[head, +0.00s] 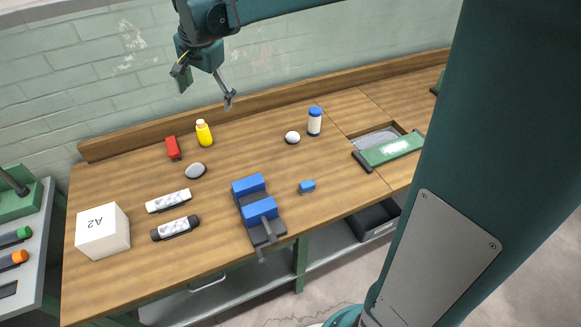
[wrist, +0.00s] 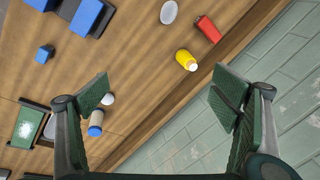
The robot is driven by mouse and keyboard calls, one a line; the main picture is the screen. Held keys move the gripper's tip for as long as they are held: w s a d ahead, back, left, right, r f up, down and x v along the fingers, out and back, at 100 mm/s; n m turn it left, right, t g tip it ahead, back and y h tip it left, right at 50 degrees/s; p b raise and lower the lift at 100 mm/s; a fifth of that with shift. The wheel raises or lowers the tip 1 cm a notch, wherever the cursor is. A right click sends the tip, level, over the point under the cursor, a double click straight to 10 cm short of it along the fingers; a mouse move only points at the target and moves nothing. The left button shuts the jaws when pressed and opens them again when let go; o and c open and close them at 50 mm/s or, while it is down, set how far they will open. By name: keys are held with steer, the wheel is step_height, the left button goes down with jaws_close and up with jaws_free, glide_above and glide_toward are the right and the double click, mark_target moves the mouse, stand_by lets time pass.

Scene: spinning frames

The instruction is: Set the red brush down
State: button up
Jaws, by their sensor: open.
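The red brush (head: 173,148) lies on the wooden workbench (head: 120,190) near the back left, next to the yellow bottle. It also shows in the wrist view (wrist: 208,29) as a red block, and nothing holds it. My gripper (head: 206,92) is raised above the back of the bench, above and to the right of the brush. Its two fingers are spread wide and empty. In the wrist view my gripper (wrist: 162,92) also shows open, with a clear gap between its fingers and the brush beyond them.
A yellow bottle (head: 204,133), grey oval (head: 196,170), white ball (head: 292,137) and blue-capped jar (head: 314,121) stand nearby. A blue vise (head: 258,207), small blue block (head: 307,186) and white A2 box (head: 103,231) are further forward. A wooden backboard (head: 260,101) edges the bench.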

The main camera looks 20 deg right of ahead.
steer(key=s+d+f+n+t, duration=0.1)
steer(key=s+d+n, duration=0.2)
steer(key=s, duration=0.8)
steer(key=s+d+f+n+t, duration=0.1)
steer(key=s+d+n, duration=0.2)
steer(key=s, duration=0.8)
steer(key=s+d+f+n+t, duration=0.1)
steer(key=s+d+n, duration=0.3)
steer(key=s, duration=0.8)
steer(key=shift+d+f+t, duration=0.4)
steer(key=shift+d+t, duration=0.2)
steer(key=shift+d, duration=0.3)
